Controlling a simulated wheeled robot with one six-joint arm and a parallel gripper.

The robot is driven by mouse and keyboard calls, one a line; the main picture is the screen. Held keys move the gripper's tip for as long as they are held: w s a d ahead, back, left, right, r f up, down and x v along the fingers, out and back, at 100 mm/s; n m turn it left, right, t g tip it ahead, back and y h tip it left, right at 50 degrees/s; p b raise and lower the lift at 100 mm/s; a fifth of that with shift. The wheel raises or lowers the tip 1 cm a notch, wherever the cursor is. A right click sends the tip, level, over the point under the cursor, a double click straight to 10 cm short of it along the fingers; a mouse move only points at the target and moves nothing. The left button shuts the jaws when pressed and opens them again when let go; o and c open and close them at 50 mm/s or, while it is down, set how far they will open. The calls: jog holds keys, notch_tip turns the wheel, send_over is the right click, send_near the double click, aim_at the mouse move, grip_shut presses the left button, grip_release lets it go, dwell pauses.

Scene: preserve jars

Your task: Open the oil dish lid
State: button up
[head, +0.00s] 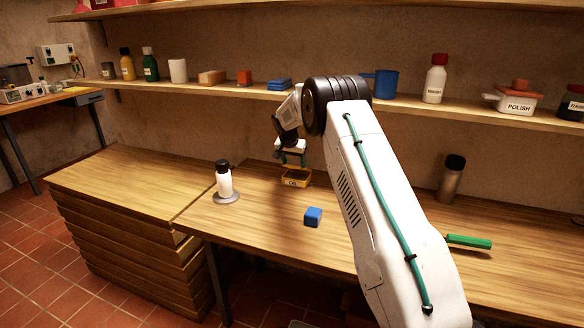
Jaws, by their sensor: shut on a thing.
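I cannot tell whether the lid still touches the dish rim.
A white bottle with a black cap (224,180) stands on a grey round base to the left. A blue cube (313,217) lies in front of the dish. A metal flask (452,178) and a green-handled tool (468,241) are at the right. A loaded shelf (205,85) runs above.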

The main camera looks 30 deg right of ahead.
jog(key=shift+w+d+r, duration=0.4)
jog(key=shift+d+r, duration=0.15)
jog(key=shift+r, duration=0.05)
jog(key=shift+d, duration=0.1)
jog(key=o, duration=1.4)
jog(key=shift+d+f, duration=0.1)
jog(key=shift+a, duration=0.2)
jog(key=v, duration=0.7)
jog(key=shift+r, duration=0.35)
jog(key=shift+s+a, duration=0.1)
jog(key=shift+c, duration=0.3)
